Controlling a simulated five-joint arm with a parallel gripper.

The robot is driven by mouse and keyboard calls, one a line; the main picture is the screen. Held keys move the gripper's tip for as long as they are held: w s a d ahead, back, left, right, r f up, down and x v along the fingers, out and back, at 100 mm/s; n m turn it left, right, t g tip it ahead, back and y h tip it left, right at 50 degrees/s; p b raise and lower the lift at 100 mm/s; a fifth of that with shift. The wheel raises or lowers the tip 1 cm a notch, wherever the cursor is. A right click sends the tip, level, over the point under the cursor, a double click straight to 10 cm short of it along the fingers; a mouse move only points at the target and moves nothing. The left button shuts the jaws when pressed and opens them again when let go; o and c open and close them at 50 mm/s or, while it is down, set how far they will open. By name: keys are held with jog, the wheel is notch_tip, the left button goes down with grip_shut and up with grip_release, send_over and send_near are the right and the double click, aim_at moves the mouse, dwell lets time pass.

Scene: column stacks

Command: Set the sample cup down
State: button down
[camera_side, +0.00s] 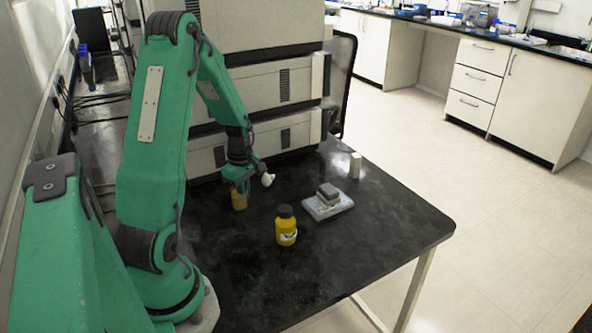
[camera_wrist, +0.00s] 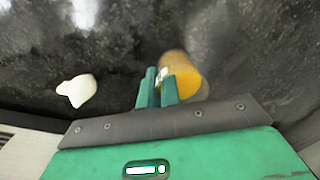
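The sample cup (camera_side: 238,201) is a small amber-yellow cup, directly below my gripper (camera_side: 240,184) in the side view. In the wrist view the cup (camera_wrist: 187,72) is slightly blurred and lies just right of the fingertips. My gripper's green fingers (camera_wrist: 160,88) are close together, with a pale strip of the cup's near side between them. They look shut on the cup's edge. The cup is at or very near the dark tabletop; I cannot tell whether its base touches.
A yellow bottle with a black cap (camera_side: 286,226) stands in front, right of the cup. A small scale with a grey block (camera_side: 328,201) and a white cylinder (camera_side: 355,166) are farther right. A white lump (camera_side: 267,180) is close by; instrument boxes (camera_side: 270,90) stand behind. The front right tabletop is clear.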

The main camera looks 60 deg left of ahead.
jog(key=shift+f, duration=0.1)
jog(key=c, duration=1.6)
grip_release()
jog(key=r, duration=1.2)
jog(key=shift+a+r, duration=0.1)
jog(key=shift+a, duration=0.15)
